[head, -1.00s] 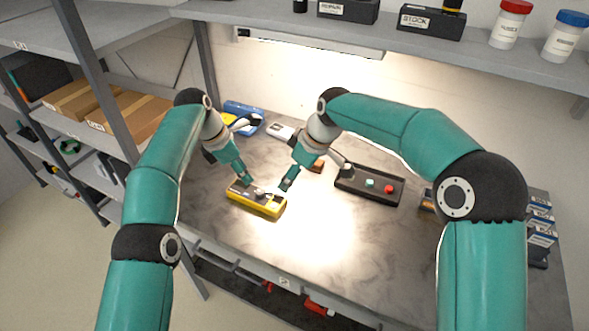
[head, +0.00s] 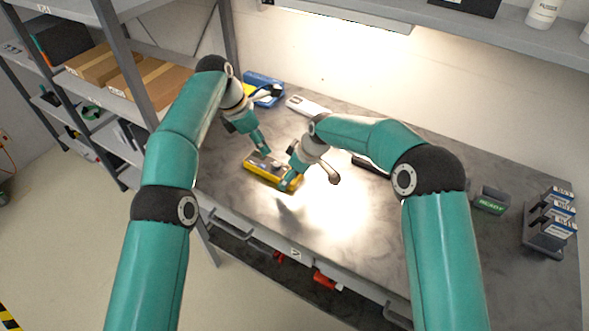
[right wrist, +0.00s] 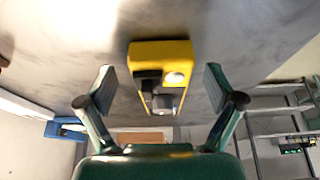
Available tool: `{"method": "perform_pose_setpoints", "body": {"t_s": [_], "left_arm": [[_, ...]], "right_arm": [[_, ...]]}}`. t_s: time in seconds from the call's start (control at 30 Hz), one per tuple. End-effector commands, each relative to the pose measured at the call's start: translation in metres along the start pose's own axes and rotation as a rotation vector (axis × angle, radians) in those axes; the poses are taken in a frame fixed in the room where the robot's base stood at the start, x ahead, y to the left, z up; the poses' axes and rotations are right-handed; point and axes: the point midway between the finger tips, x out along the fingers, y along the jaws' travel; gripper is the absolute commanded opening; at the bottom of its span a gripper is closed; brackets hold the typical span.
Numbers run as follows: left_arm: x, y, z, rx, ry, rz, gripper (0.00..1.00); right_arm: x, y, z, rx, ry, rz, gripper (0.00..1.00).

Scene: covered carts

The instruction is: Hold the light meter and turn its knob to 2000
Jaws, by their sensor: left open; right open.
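The light meter, a yellow block with a dark and grey face (head: 261,176), lies on the grey worktop. My left gripper (head: 267,153) is open at its far side; I cannot tell if it touches. My right gripper (head: 290,178) is open at the meter's right end and partly covers it. In the right wrist view the meter (right wrist: 160,49) lies beyond and between the spread fingers of my right gripper (right wrist: 158,82), with gaps on both sides. A pale round part and a dark block show on its face. The knob's setting is too small to read.
A blue bin (head: 263,85) and a white device (head: 305,105) stand behind. A dark tray (head: 368,163) is partly hidden by my right arm. A green-labelled box (head: 491,200) and a rack of small boxes (head: 548,222) stand at the right. The front worktop is clear.

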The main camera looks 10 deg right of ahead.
Motion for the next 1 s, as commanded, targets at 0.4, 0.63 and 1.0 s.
{"method": "perform_pose_setpoints", "body": {"t_s": [0.4, 0.63, 1.0], "left_arm": [[0.0, 0.0, -0.001, -0.001, 0.0, 0.001, 0.42], [0.0, 0.0, -0.001, -0.001, 0.0, 0.001, 0.42], [0.017, 0.008, 0.002, -0.141, -0.015, 0.042, 0.52]], "right_arm": [[0.0, 0.0, -0.001, -0.001, 0.0, 0.0, 0.63], [0.0, 0.0, -0.001, -0.001, 0.0, 0.0, 0.25], [0.0, 0.0, -0.001, -0.001, 0.0, 0.0, 0.17]]}}
